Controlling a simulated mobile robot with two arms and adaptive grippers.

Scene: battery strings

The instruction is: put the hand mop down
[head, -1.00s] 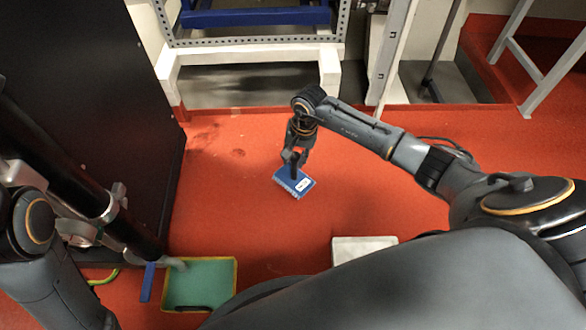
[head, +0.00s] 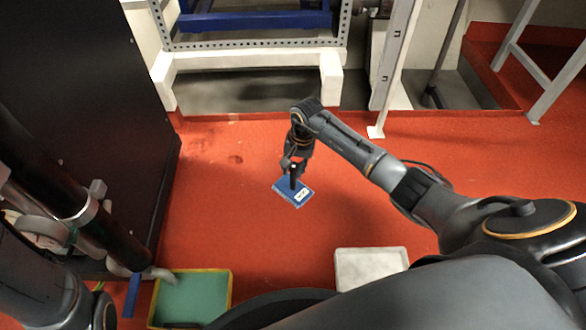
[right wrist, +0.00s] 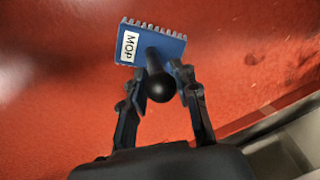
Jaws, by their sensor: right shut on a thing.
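The hand mop (head: 291,193) is a small blue plate with a fringed edge, a white label and an upright dark handle. In the head view it is at the middle, over the red floor; I cannot tell whether it touches the floor. My right gripper (head: 294,168) is shut on its handle from above. In the right wrist view, the fingers of my right gripper (right wrist: 160,88) close around the black handle knob, and the blue mop plate (right wrist: 170,42) shows its "MOP" label beyond them. My left arm is at the lower left; its gripper is out of view.
A yellow-rimmed green tray (head: 190,298) is at the bottom left, with a blue strip (head: 132,294) beside it. A whitish tray (head: 370,268) lies at the lower middle. A black cabinet (head: 90,110) stands at left, a white-footed rack (head: 250,57) behind. Red floor around the mop is clear.

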